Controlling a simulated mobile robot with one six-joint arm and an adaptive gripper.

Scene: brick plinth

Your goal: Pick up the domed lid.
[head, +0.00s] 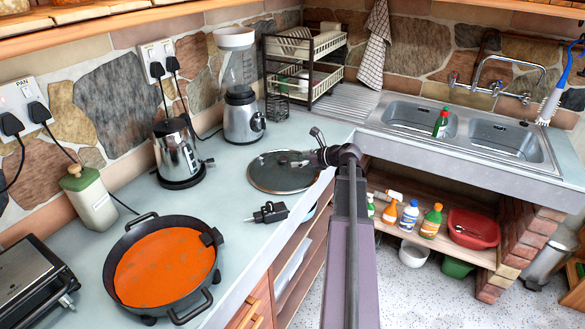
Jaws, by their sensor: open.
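The domed lid (272,178) is a round, dark, see-through lid with a pale metal rim. It lies on the grey-blue worktop beside the blender, near the worktop's front edge. My arm reaches up from the bottom of the view, and my gripper (302,162) is over the right part of the lid. The gripper is open. It covers part of the lid, and I cannot tell whether its fingers touch the lid. The lid's knob is not clearly visible.
A black pan (206,294) with orange contents, a small black object (270,213), a kettle (178,158) and a blender (240,112) stand around the lid. The sink (502,140) is to the right. A dish rack (305,65) stands behind.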

